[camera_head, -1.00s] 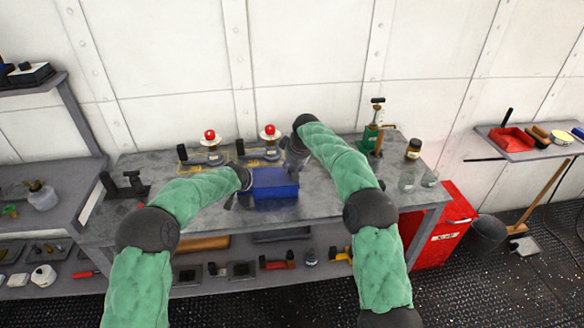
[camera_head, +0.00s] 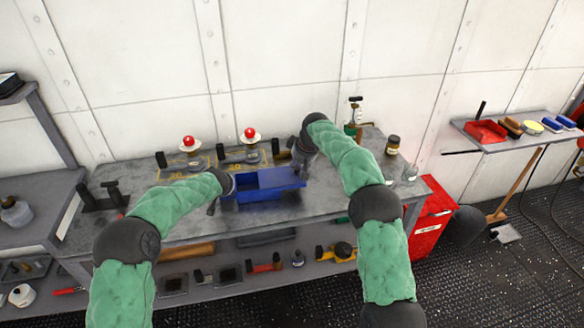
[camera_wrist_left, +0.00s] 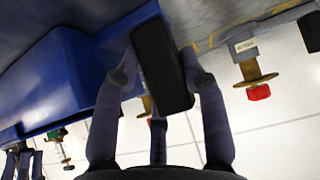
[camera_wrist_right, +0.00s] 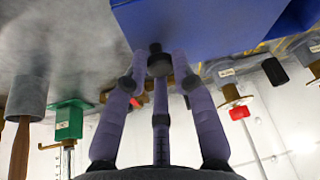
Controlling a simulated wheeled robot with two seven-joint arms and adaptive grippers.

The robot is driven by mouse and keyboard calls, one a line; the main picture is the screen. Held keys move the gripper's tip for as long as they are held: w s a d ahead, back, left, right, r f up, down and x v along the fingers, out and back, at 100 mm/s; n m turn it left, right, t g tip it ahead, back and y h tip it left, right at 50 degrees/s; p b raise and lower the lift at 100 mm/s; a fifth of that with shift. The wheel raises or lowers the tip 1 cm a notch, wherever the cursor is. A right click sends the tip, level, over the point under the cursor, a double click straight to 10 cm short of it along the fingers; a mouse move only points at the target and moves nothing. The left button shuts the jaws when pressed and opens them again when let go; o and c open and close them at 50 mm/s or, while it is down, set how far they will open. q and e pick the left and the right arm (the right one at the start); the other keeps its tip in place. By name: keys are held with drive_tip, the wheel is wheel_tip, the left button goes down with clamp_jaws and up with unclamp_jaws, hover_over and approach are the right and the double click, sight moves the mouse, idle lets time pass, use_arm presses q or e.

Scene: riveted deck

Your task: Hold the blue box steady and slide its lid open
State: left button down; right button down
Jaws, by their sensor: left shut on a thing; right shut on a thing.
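The blue box (camera_head: 258,196) stands on the grey workbench, and its blue lid (camera_head: 284,177) sticks out toward the right, with a dark open space at the left part of the top. My left gripper (camera_head: 220,198) is at the box's left end. In the left wrist view its fingers are shut on a black handle (camera_wrist_left: 162,65) beside the blue box (camera_wrist_left: 45,85). My right gripper (camera_head: 301,164) is at the lid's right end. In the right wrist view its fingers are closed around a small dark knob (camera_wrist_right: 158,62) against the blue lid (camera_wrist_right: 215,22). The box's inside is mostly hidden.
Two red-topped fixtures (camera_head: 189,143) (camera_head: 249,133) stand behind the box. A green device (camera_head: 353,130) and a jar (camera_head: 393,144) are at the bench's right. A black clamp-like stand (camera_head: 102,195) is at the left. The bench front is clear.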

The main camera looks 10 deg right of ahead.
use_arm(q)
drive_tip(key=shift+f, duration=0.1)
use_arm(e)
drive_tip(key=shift+d, duration=0.1)
drive_tip(key=c, duration=1)
unclamp_jaws()
drive_tip(key=shift+r, duration=0.1)
drive_tip(key=v, duration=1.2)
drive_tip(key=shift+s, duration=0.1)
use_arm(q)
drive_tip(key=c, duration=0.6)
unclamp_jaws()
drive_tip(key=shift+c, duration=0.2)
